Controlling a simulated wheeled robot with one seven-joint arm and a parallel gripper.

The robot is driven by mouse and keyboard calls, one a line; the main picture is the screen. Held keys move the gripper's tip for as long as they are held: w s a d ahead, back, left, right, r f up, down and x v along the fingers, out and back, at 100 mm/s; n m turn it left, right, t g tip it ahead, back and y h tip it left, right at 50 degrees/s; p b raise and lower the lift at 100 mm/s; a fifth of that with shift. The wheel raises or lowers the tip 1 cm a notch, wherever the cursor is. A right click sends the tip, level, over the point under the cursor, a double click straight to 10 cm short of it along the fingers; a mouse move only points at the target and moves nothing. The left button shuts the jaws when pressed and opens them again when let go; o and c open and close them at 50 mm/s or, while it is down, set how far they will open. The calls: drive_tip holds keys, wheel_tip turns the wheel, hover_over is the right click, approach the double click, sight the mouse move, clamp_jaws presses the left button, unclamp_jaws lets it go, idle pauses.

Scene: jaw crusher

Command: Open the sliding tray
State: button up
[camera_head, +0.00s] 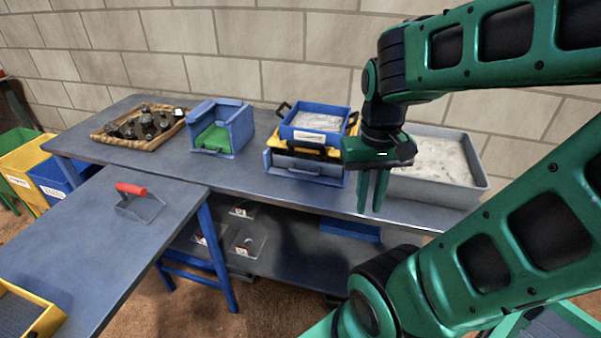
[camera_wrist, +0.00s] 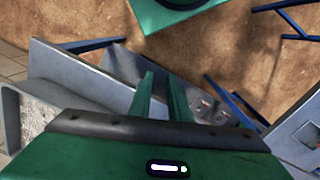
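The sliding tray seems to be the low grey-fronted unit with a blue handle (camera_head: 293,163), in the middle of the back table. It looks shut, its front flush with its housing. A yellow piece and a blue bin (camera_head: 315,123) of pale powder with black side handles sit on top of it. My gripper (camera_head: 373,208) points down, to the right of the tray and near the table's front edge. Its two green fingers are apart with nothing between them, as the wrist view (camera_wrist: 160,80) also shows. The tray is not clearly seen in the wrist view.
A grey bin of pale material (camera_head: 480,186) stands right of the tray, close behind my gripper. Left are a blue box with a green slope (camera_head: 238,125) and a wooden tray of dark rocks (camera_head: 95,138).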

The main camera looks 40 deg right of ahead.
drive_tip(key=w+d+f+n+g+h, duration=0.1)
drive_tip(key=w+f+n+h, duration=0.1)
drive_tip(key=w+f+h, duration=0.35)
drive_tip(key=w+f+n+g+h, duration=0.1)
drive_tip(key=w+f+n+h, duration=0.15)
drive_tip(key=w, duration=0.65)
drive_tip(key=w+a+f+n+t+h, duration=0.2)
drive_tip(key=w+a+n+t+h, duration=0.45)
drive_tip(key=w+a, duration=0.35)
drive_tip(key=shift+m+h, duration=0.25)
drive_tip(key=shift+m, duration=0.15)
drive_tip(key=x, duration=1.2)
drive_tip(key=shift+w+a, duration=0.1)
drive_tip(key=shift+w, duration=0.2)
clamp_jaws()
